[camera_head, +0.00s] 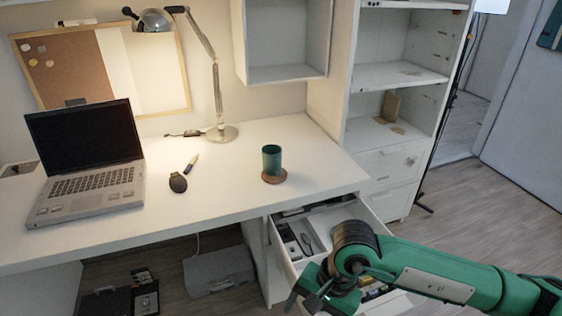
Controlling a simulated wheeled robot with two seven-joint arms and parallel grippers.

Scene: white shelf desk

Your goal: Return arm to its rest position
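My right arm comes in from the right, green with a dark joint, and reaches over the open desk drawer (372,214). My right gripper (312,288) is at the drawer's front left, at the bottom of the view. Its fingers are small and partly hidden by the wrist, so I cannot tell whether they are open or whether they touch the drawer. The arm hides much of the drawer's front and right side. My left gripper is not in view.
A green cup (271,160) stands on a brown coaster (274,178) on the white desk (225,197). An open laptop (88,160), a lamp (217,95) and a dark round object (178,183) are further left. A shelf unit (395,75) stands behind. The floor at right is clear.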

